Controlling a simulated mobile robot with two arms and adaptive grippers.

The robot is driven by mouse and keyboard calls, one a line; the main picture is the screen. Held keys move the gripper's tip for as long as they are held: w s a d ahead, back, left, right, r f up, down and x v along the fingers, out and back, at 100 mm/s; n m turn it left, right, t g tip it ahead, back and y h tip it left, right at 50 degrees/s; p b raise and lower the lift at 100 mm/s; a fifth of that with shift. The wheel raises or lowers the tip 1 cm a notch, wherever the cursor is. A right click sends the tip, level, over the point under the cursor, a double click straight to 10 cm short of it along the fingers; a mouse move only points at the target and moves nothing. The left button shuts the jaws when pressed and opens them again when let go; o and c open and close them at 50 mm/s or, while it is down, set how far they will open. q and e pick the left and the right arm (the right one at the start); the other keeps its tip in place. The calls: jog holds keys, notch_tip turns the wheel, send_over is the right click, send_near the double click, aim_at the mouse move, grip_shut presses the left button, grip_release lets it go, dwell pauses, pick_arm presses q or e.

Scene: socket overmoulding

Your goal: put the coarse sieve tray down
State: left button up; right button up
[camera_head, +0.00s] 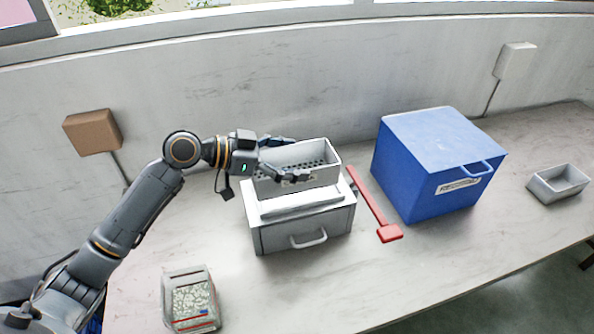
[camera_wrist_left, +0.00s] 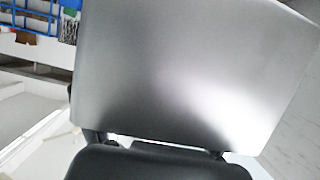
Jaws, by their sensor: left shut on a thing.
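The coarse sieve tray (camera_head: 325,176) is a light grey open box with a perforated floor. In the head view it is held above the back of a white drawer unit (camera_head: 275,240); I cannot tell whether it touches the unit. My left gripper (camera_head: 294,159) comes in from the left and is shut on the tray's left end wall. In the left wrist view a smooth grey metal wall (camera_wrist_left: 190,75), which looks like the tray's, fills most of the picture above the dark gripper. The right gripper is not in view.
A red long-handled tool (camera_head: 368,200) lies right of the drawer unit. A blue box (camera_head: 425,165) with a handle stands beyond it. A small grey tray (camera_head: 557,187) sits at the far right. A clear container of pale pieces (camera_head: 190,300) stands front left. The front right table (camera_head: 440,270) is bare.

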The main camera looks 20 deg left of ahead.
aim_at(315, 164)
pick_arm(q)
jog(key=w+f, duration=0.1)
jog(key=f, duration=0.1)
jog(key=w+f, duration=0.2)
jog(key=shift+w+a, duration=0.1)
jog(key=f+p, duration=0.1)
jog(key=f, duration=0.2)
jog(key=shift+w, duration=0.2)
jog(key=shift+f, duration=0.2)
jog(key=shift+f, duration=0.1)
jog(key=shift+f, duration=0.15)
jog(key=o, duration=1.1)
